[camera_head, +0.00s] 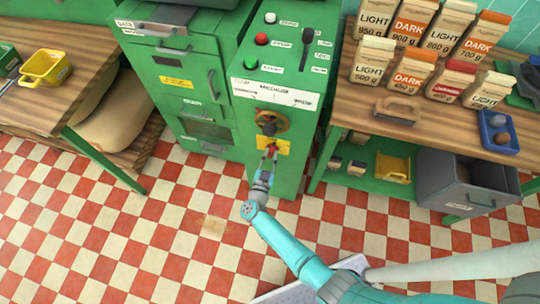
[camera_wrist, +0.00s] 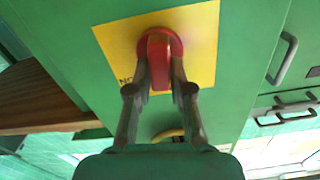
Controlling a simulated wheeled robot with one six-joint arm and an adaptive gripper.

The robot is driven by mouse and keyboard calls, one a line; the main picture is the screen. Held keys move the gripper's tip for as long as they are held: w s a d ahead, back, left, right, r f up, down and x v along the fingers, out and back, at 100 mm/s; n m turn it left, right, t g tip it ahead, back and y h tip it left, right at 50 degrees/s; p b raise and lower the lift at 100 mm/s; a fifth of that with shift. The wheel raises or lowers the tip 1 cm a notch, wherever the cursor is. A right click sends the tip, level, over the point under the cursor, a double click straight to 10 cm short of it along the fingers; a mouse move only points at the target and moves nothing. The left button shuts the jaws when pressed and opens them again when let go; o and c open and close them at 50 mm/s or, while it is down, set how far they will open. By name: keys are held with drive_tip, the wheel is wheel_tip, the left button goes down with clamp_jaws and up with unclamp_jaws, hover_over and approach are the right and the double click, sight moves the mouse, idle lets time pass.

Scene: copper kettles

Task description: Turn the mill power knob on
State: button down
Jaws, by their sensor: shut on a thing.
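The mill power knob (camera_wrist: 158,48) is red and sits on a yellow plate (camera_wrist: 203,62) on the front of the green mill cabinet. In the head view the red knob (camera_head: 272,149) shows small at my fingertips, below a round brass-coloured wheel. My gripper (camera_wrist: 160,78) is shut on the knob, with one finger on each side of its raised grip. In the head view my gripper (camera_head: 268,160) reaches up to the yellow plate from below. Most lettering on the plate is hidden or too small to read.
The brass-coloured wheel (camera_head: 270,122) is just above the knob. Buttons and a lever (camera_head: 306,36) are on the cabinet top. A wooden table (camera_head: 385,112) with coffee bags stands at right, above a grey open drawer (camera_head: 465,180). Checkered floor (camera_head: 190,205) is clear at left.

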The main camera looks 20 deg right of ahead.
drive_tip(key=m, duration=0.5)
drive_tip(key=shift+s+d+f, duration=0.15)
drive_tip(key=shift+d, duration=0.05)
drive_tip(key=m, duration=0.5)
drive_tip(key=shift+s+d+f, duration=0.1)
drive_tip(key=shift+d+f, duration=0.05)
idle(0.3)
drive_tip(key=c, duration=1)
unclamp_jaws()
drive_tip(key=shift+c, duration=0.2)
drive_tip(key=v, duration=1.2)
